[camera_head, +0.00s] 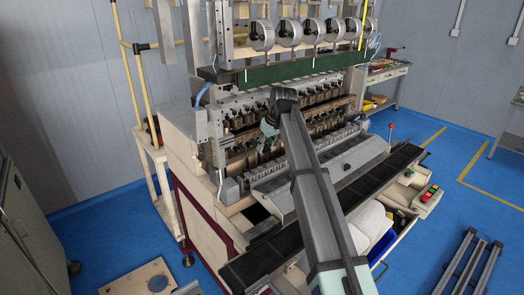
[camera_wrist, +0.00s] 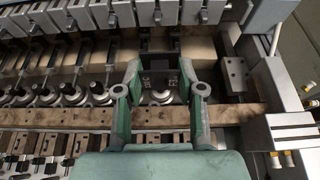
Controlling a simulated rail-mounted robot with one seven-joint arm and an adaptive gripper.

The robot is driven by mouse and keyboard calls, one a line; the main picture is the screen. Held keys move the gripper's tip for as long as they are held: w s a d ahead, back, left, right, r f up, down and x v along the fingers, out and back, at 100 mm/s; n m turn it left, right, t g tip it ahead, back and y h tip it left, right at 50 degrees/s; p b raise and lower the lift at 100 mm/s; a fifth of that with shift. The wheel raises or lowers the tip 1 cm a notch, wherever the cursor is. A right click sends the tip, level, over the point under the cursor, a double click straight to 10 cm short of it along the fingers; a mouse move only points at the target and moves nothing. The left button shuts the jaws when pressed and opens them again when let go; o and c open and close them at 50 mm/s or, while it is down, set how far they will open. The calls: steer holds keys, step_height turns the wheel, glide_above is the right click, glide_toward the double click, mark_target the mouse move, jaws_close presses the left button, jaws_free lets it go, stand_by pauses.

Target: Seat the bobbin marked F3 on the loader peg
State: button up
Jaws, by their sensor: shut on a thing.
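In the wrist view my gripper (camera_wrist: 159,70) reaches over the winder with its two green fingers on either side of a dark block-like piece (camera_wrist: 160,77). The gripper is shut on this piece. Pale marks show on it, but I cannot read them as F3. A pale round part (camera_wrist: 158,94) shows just below it, and I cannot tell whether the two are joined. In the head view my gripper (camera_head: 268,130) is at the machine's front, partly behind my arm, and the held piece is hidden. I cannot single out the loader peg.
A row of spindles with pale round parts (camera_wrist: 70,95) runs left of my gripper in the wrist view. A wooden-looking rail (camera_wrist: 60,117) passes below them. A grey metal housing (camera_wrist: 280,100) stands close on the right. In the head view a green beam (camera_head: 290,67) spans above.

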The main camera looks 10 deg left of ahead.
steer(key=b, duration=0.3)
glide_above(266, 168)
steer(key=shift+w+f, duration=0.2)
steer(key=shift+f, duration=2.25)
steer(key=shift+f, duration=0.4)
steer(key=shift+f, duration=0.35)
steer(key=shift+f, duration=0.4)
steer(key=o, duration=0.8)
steer(key=shift+r, duration=0.1)
steer(key=v, duration=1.2)
